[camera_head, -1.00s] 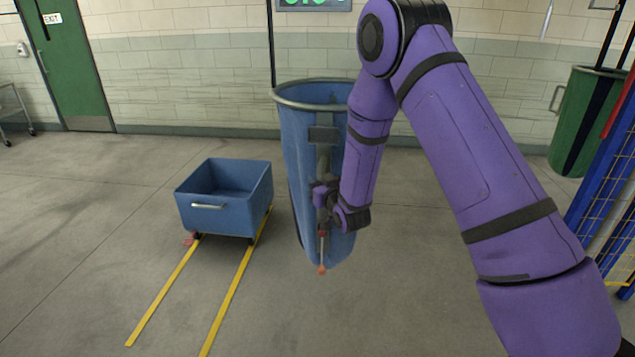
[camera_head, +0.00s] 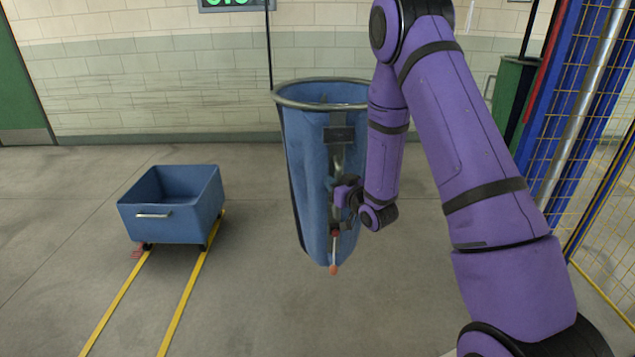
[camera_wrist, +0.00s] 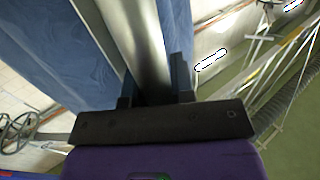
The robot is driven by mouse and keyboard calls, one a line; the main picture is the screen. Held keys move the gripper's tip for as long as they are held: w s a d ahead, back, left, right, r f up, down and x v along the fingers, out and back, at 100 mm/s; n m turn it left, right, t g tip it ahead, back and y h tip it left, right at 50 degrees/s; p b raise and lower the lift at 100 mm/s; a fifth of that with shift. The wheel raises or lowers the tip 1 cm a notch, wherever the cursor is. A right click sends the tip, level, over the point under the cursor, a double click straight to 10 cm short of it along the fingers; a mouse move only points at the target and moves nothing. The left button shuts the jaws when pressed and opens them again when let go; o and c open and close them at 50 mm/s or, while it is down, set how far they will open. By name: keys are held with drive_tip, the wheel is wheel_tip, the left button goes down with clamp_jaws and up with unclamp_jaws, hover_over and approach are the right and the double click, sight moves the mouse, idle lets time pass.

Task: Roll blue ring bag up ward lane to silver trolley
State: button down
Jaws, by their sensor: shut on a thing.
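The blue ring bag (camera_head: 308,165) hangs upright in the middle of the head view, with a grey ring around its open top and a tapered lower end. A dark strap with an orange-tipped cord runs down its front. My gripper (camera_head: 345,198) is at the bag's front right side, about halfway down. In the wrist view my gripper (camera_wrist: 153,95) is shut on a silver bar in front of blue cloth, which is the bag (camera_wrist: 45,40). What holds the bag up is not visible. I cannot make out the silver trolley in either view.
A blue wheeled tub (camera_head: 170,205) stands left of the bag at the end of yellow floor lines (camera_head: 185,300). Floor between tub and bag is clear.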

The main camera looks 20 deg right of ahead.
drive_tip(key=shift+s+d+f, duration=0.1)
drive_tip(key=shift+s+d, duration=0.05)
drive_tip(key=shift+d, duration=0.15)
drive_tip(key=c, duration=1)
unclamp_jaws()
drive_tip(key=shift+o, duration=0.2)
drive_tip(key=v, duration=1)
drive_tip(key=shift+s, duration=0.35)
drive_tip(key=shift+d, duration=0.1)
